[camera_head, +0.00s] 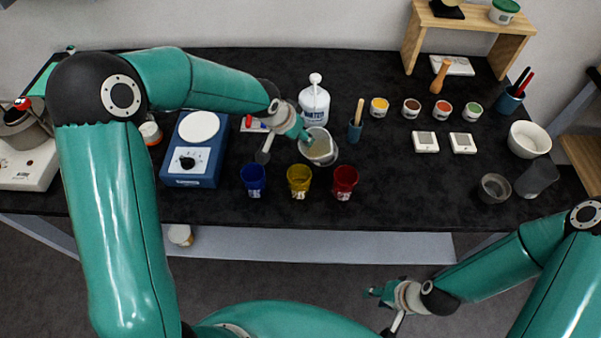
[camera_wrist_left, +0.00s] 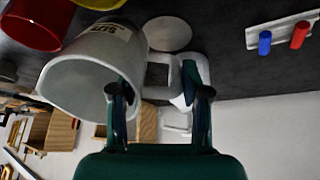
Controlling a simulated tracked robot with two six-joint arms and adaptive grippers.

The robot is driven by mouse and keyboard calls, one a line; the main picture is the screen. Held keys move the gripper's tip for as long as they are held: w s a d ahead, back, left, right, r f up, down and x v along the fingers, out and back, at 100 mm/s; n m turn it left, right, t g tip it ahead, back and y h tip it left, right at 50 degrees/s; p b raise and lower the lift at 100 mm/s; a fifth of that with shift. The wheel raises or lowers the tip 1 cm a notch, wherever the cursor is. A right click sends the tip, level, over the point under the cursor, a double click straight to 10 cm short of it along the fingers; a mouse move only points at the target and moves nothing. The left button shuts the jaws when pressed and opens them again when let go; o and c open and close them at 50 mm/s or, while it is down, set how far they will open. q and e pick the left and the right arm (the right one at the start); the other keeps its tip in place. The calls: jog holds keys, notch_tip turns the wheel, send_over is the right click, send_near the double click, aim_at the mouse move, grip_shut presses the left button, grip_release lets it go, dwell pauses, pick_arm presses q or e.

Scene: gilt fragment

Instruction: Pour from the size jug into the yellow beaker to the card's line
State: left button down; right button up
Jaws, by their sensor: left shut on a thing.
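The pale grey-white size jug (camera_head: 322,153) is at the middle of the bench, behind the beakers. My left gripper (camera_head: 301,131) is shut on its handle. The left wrist view shows the jug (camera_wrist_left: 88,68) large, with its label and open mouth, and the handle between the fingers (camera_wrist_left: 160,95). I cannot tell whether its base touches the bench. The yellow beaker (camera_head: 299,178) stands in front of the jug, between the blue beaker (camera_head: 253,178) and the red beaker (camera_head: 344,180). I cannot make out the card's line. My right gripper (camera_head: 382,310) is open and empty before the bench front.
Small paint pots (camera_head: 411,107) and white blocks (camera_head: 425,142) lie right.

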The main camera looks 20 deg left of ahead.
pick_arm(q)
jog(key=shift+s+a+r+t+h+b, duration=0.15)
jog(key=shift+s+r+t+h+b, duration=0.3)
jog(key=shift+t+b, duration=1.4)
jog(key=shift+s+a+r+t+h+b, duration=0.2)
jog(key=shift+s+r+t+h+b, duration=0.3)
jog(key=shift+b, duration=2.5)
jog(key=shift+s+a+r+t+h+b, duration=0.15)
jog(key=shift+s+r+t+h+b, duration=0.25)
jog(key=shift+t+b, duration=1.45)
jog(key=shift+g+b, duration=0.6)
jog(key=shift+b, duration=0.1)
